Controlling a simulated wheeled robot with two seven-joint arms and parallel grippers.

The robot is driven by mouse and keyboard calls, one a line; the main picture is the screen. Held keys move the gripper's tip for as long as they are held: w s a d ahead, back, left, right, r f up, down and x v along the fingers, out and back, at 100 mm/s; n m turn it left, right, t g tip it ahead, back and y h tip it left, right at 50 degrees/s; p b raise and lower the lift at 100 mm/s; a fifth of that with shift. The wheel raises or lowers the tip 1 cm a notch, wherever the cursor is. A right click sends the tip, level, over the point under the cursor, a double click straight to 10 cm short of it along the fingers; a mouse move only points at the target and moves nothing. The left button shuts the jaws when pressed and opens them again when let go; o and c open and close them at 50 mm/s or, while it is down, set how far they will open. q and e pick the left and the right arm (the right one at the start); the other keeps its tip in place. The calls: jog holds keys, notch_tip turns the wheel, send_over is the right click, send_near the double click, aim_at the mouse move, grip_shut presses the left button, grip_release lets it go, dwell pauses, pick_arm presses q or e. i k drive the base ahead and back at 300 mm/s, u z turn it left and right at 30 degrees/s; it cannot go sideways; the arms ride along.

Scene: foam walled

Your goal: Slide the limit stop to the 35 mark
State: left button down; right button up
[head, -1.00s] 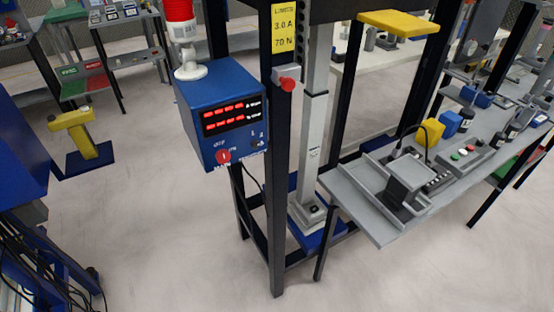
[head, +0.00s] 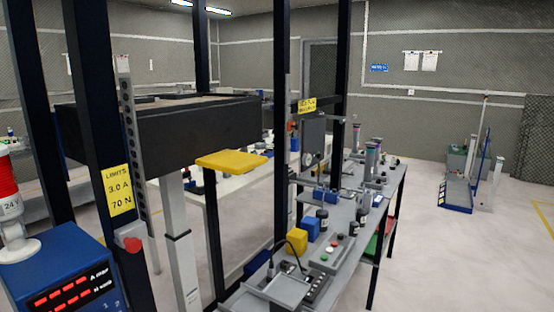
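Neither of my grippers shows in the head view. A red knob (head: 132,244) sits on the dark front post (head: 92,110), beside a grey upright strip with a row of dark holes (head: 128,140). A smaller red-orange part (head: 291,126) shows on another upright farther back, near a grey plate (head: 314,138) and a yellow label (head: 307,105). I cannot tell which of these is the limit stop. No mark reading 35 is legible.
A yellow sign (head: 120,190) reads limits 3.0 A, 70 N. A blue box with red digits (head: 50,270) is at lower left. A yellow plate (head: 231,161) juts out mid-view. A grey bench (head: 350,225) holds several parts.

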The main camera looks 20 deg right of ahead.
aim_at(290, 125)
jog(key=z, duration=2.8)
jog(key=i, duration=1.8)
jog(key=u, duration=4.3)
jog(key=k, duration=0.85)
jog(key=z, duration=0.95)
